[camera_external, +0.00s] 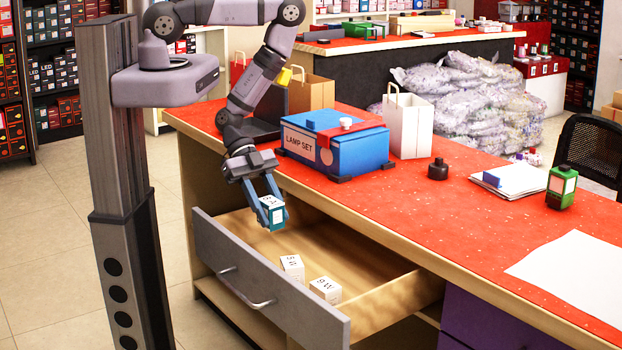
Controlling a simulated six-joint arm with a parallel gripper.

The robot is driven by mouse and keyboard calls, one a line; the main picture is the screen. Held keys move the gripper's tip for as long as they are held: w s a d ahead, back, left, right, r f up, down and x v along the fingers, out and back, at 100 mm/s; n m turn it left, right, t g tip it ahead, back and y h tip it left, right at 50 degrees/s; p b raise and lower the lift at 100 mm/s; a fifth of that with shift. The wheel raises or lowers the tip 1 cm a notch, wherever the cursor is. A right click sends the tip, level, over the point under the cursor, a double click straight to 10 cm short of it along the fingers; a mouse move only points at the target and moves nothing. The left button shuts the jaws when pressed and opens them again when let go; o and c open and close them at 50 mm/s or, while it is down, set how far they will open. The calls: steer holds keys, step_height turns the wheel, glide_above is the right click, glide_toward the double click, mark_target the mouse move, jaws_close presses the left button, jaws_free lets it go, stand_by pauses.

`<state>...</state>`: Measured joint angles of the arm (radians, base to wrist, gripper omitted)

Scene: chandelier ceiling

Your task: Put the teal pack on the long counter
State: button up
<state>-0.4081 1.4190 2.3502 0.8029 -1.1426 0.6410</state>
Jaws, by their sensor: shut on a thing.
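The teal pack (272,217), a small box with a white printed top, is between the fingers of my gripper (268,208). My gripper points down and is shut on the pack, above the open drawer (245,278) near its back left part. The pack appears to hang clear of the drawer floor. The long counter (440,205) has a red top and runs from the back left to the front right, above the drawer. Part of the pack's sides is hidden by the fingers.
Two white boxes (292,267) (325,289) lie in the drawer. On the counter stand a blue lamp set box (345,152), a white bag (407,125), a black knob-like item (438,169), a notepad (510,180), a green device (562,187) and a white sheet (580,268). The counter's middle is clear.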

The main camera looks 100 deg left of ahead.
steer(key=w+a+r+n+y, duration=0.1)
steer(key=w+a+r+n, duration=0.1)
steer(key=w+a+r, duration=0.15)
steer(key=w+d+r+n+t+y+b, duration=0.1)
steer(key=w+d+r+n+y, duration=0.15)
steer(key=w+r, duration=0.6)
steer(key=w+d+r+n+t+y+b, duration=0.15)
steer(key=w+r+n+y, duration=0.35)
steer(key=r, duration=0.7)
steer(key=w+a+f+n+b, duration=0.1)
steer(key=w+a, duration=0.3)
steer(key=a, duration=0.8)
steer(key=w+a+f+n, duration=0.1)
steer(key=w+a, duration=0.3)
steer(key=a, duration=0.9)
steer(key=s+a+f+n+g+y+p, duration=0.1)
steer(key=s+a+f+n, duration=0.15)
steer(key=a, duration=0.85)
steer(key=s+a+f+n+g+y, duration=0.1)
steer(key=s+a+n+y, duration=0.15)
steer(key=a, duration=0.85)
steer(key=s+a+f+n+g+y+p, duration=0.1)
steer(key=s+a+f, duration=0.15)
steer(key=a, duration=0.85)
steer(key=shift+t, duration=0.25)
steer(key=f+b, duration=0.5)
steer(key=shift+s, duration=0.2)
steer(key=shift+f+b, duration=0.85)
steer(key=shift+f, duration=1.25)
